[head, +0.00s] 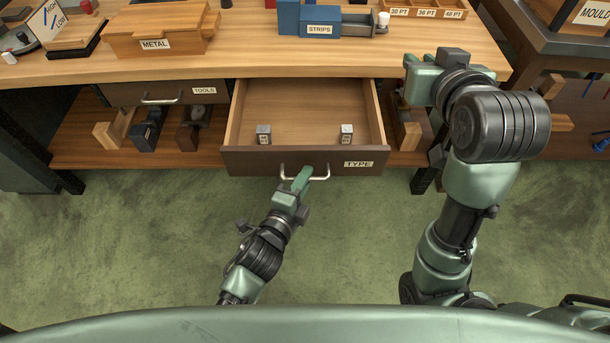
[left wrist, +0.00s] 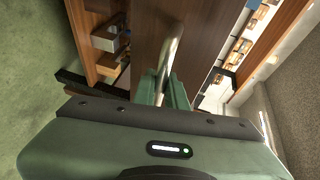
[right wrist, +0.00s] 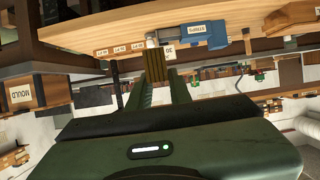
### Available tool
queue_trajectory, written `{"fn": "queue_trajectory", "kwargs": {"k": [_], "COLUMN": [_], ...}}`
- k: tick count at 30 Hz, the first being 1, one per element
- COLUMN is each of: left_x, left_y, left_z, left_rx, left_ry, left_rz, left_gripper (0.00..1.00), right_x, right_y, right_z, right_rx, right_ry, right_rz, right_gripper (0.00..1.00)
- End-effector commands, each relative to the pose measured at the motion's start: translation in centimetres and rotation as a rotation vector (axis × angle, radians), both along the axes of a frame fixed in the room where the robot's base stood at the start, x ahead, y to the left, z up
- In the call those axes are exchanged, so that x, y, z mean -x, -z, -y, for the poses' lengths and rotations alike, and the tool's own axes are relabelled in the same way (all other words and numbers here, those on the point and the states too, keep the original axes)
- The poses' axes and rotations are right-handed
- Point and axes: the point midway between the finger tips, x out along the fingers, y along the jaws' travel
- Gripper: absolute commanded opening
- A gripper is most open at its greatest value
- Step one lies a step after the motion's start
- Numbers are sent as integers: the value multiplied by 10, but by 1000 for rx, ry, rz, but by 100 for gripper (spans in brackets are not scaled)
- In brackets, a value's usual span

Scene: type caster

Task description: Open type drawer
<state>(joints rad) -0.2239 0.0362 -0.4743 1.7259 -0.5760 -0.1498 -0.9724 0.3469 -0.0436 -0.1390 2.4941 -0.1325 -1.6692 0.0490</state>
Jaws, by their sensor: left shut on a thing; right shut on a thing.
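The TYPE drawer (head: 238,161) stands pulled out from under the bench, its inside showing from above. Its metal handle (head: 318,178) is on the front panel, left of the TYPE label. My left gripper (head: 301,178) is shut on this handle, which also shows between its fingers in the left wrist view (left wrist: 171,45). Two small grey metal pieces (head: 264,134) (head: 346,133) stand apart inside the drawer. My right gripper (head: 420,72) is over the bench's front right part. In the right wrist view it is shut on a small brown ridged block (right wrist: 155,64).
The closed TOOLS drawer (head: 125,94) is to the left. A METAL box (head: 160,30) and a blue STRIPS box (head: 318,21) stand on the bench (head: 100,71). A lower shelf (head: 80,153) holds wooden items. The green floor before the drawer is clear apart from my arms.

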Motion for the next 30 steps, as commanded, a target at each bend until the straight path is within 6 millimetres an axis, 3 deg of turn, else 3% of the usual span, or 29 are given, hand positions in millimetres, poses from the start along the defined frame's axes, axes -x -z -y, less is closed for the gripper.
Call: {"fn": "queue_trajectory", "kwargs": {"k": [6, 7, 9, 20, 23, 30], "left_x": [0, 0, 0, 3, 14, 60], "left_y": [2, 2, 2, 0, -2, -11], "left_z": [-1, -1, -1, -2, -6, -25], "left_rx": [-2, -2, -2, -1, 0, -2], "left_ry": [-2, -2, -2, -1, -1, -1], "left_rz": [-5, -5, -4, -2, -3, -6], "left_gripper": [0, 21, 34, 34, 34, 34], "right_x": [0, 0, 0, 0, 0, 0], "right_y": [-1, -1, -1, -1, -3, -6], "right_z": [0, 0, 0, 0, 0, 0], "right_rx": [0, 0, 0, 0, 0, 0], "right_ry": [0, 0, 0, 0, 0, 0], "right_rz": [3, 3, 3, 3, 3, 3], "right_gripper": [0, 0, 0, 0, 0, 0]}}
